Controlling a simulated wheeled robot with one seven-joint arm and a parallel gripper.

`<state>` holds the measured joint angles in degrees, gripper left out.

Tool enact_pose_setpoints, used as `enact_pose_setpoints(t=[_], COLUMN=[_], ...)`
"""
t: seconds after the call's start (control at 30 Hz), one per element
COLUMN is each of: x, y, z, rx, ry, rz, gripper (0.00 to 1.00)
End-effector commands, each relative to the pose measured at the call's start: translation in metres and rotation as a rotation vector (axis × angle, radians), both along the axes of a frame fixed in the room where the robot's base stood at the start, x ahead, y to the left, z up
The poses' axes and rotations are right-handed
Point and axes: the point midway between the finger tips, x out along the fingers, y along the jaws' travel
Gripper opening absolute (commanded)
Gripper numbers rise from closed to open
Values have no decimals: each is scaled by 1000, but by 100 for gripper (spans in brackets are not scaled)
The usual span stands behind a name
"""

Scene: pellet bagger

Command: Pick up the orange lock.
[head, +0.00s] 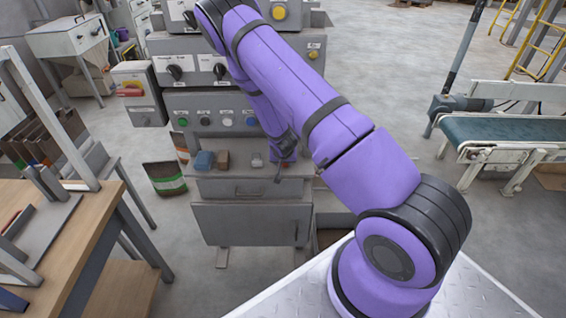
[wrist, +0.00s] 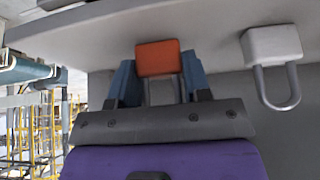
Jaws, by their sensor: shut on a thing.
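In the wrist view, the orange lock (wrist: 157,57) sits between the two blue-grey fingers of my gripper (wrist: 158,68). The fingers are shut on it from both sides. Its body meets the edge of a pale ledge (wrist: 95,35) in the picture, and I cannot tell whether it still touches that surface. Its grey shackle points toward my palm and is partly hidden. In the head view, my gripper is at the right end of the machine's small shelf, and the orange lock is too small and covered to make out clearly.
A white lock (wrist: 272,45) with a grey shackle is to the right of my gripper in the wrist view. The control panel (head: 205,113) rises just behind.

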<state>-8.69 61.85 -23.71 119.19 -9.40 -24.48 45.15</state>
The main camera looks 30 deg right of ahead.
Motion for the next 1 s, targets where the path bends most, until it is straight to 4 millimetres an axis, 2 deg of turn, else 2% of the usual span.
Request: enact_pose_setpoints(t=[0.37,0.67,0.7,0.87,1.0], x=[0,0,-13,-50,-87], y=[0,0,0,3,5], z=[6,39,37,40,43], rx=[-1,1,1,1,2], ry=[-1,-4,3,3,4], rz=[0,-2,-3,-3,-3], gripper=[20,20,20,20,20])
